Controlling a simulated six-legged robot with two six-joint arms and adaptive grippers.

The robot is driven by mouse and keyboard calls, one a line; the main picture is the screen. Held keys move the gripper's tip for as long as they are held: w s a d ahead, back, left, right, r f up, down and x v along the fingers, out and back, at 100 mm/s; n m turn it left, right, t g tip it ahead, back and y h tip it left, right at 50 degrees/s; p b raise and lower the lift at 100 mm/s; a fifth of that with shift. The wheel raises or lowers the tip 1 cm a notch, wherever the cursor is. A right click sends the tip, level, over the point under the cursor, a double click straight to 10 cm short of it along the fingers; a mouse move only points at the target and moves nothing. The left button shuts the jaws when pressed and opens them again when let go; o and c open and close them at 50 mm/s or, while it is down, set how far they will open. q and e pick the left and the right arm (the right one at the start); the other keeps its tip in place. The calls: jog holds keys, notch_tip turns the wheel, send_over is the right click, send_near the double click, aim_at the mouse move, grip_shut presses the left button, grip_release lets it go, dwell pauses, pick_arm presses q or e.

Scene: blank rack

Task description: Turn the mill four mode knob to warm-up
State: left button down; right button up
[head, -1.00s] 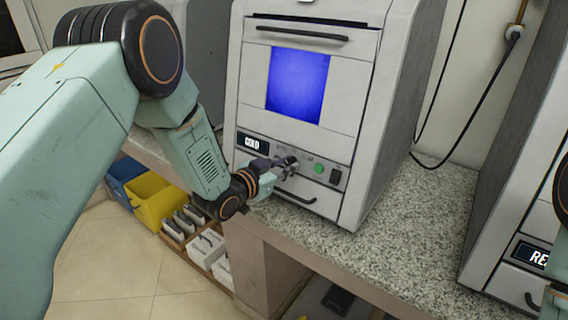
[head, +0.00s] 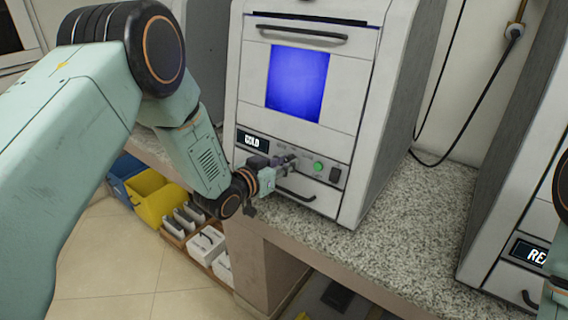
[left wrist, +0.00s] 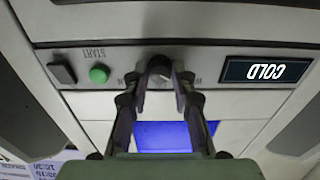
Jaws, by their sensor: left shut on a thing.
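The mill (head: 345,115) is a white cabinet on the counter with a glowing blue window. Its small display (head: 252,141) reads COLD and appears upside down in the left wrist view (left wrist: 266,71). My left gripper (head: 286,164) is at the control strip below the window. In the left wrist view its two fingers (left wrist: 161,76) are closed on the mode knob (left wrist: 160,68), a small dark round knob. The fingers hide most of the knob and its markings, so its pointing direction cannot be read. My right gripper is not in view.
A green start button (head: 318,167) and a black switch (head: 335,174) sit right of the knob in the head view. A drawer handle (head: 295,195) is just below. Another machine (head: 520,215) stands at right. Yellow bin (head: 155,197) is below left.

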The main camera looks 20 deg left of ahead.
pick_arm(q)
jog(key=c, duration=1.1)
grip_release()
jog(key=v, duration=1.2)
jog(key=s+f+n+g+y, duration=0.4)
jog(key=s+f+g, duration=0.4)
jog(key=s+f, duration=0.8)
jog(key=s+f+g+b, duration=0.1)
jog(key=s+f+g, duration=0.2)
jog(key=s, duration=0.7)
jog(key=s+f+g+y+b, duration=0.1)
jog(key=s+f+g, duration=0.2)
jog(key=s+f, duration=0.4)
jog(key=s, duration=0.3)
jog(key=shift+s+f+g, duration=0.35)
jog(key=shift+g, duration=0.05)
